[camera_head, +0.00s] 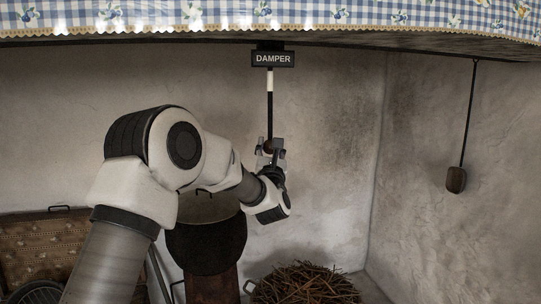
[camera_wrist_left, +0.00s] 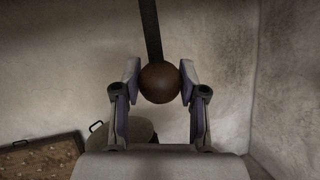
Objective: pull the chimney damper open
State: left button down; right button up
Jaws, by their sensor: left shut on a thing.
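The chimney damper is a dark rod (camera_head: 270,105) with a white band near its top, hanging down below a black sign reading DAMPER (camera_head: 273,59). A round brown knob (camera_wrist_left: 159,82) is at the rod's lower end. My left gripper (camera_head: 271,148) is shut on the knob, with one finger on each side of it in the left wrist view. In the head view the gripper hides most of the knob. My right gripper is not in view.
A dark pot (camera_head: 207,240) stands below my left arm. A basket of twigs (camera_head: 305,284) is at the bottom. A second hanging rod with a wooden end (camera_head: 456,180) is at the right wall. A checked cloth valance (camera_head: 330,14) crosses the top.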

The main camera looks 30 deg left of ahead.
pick_arm(q)
jog(key=shift+f, duration=0.4)
jog(key=c, duration=0.8)
grip_release()
jog(key=shift+o, duration=0.8)
jog(key=shift+w, duration=0.1)
jog(key=shift+s+d, duration=0.15)
jog(key=shift+s, duration=0.15)
jog(key=v, duration=1.1)
jog(key=shift+s+d+f, duration=0.1)
jog(key=shift+s, duration=0.05)
